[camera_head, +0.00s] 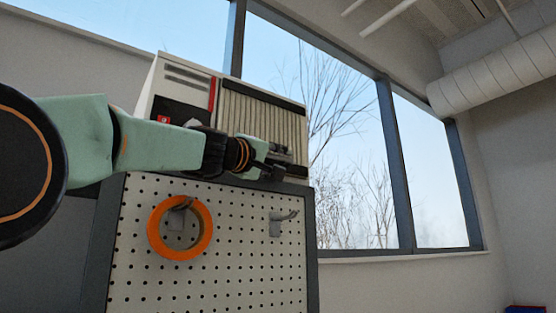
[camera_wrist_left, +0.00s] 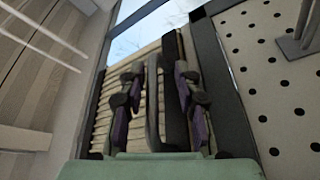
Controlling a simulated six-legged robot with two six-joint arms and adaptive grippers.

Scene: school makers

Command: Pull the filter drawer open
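The filter unit (camera_head: 183,88) is a white and black box on top of a pegboard stand. Its filter drawer (camera_head: 255,112) has a beige pleated front, also visible in the left wrist view (camera_wrist_left: 105,108). My left gripper (camera_head: 284,161) is at the lower right of this front, fingers pointing right. In the left wrist view the two fingers (camera_wrist_left: 158,80) are apart, on either side of a grey bar (camera_wrist_left: 152,105) that looks like the drawer handle. A gap shows beside the bar; firm contact cannot be seen. My arm hides the drawer's lower left. My right gripper is not in view.
The pegboard (camera_head: 240,262) below holds an orange tape ring (camera_head: 207,228) and a metal hook (camera_head: 281,222). Windows (camera_head: 345,150) lie behind. A pale duct (camera_head: 500,72) runs at upper right. The space right of the stand looks clear.

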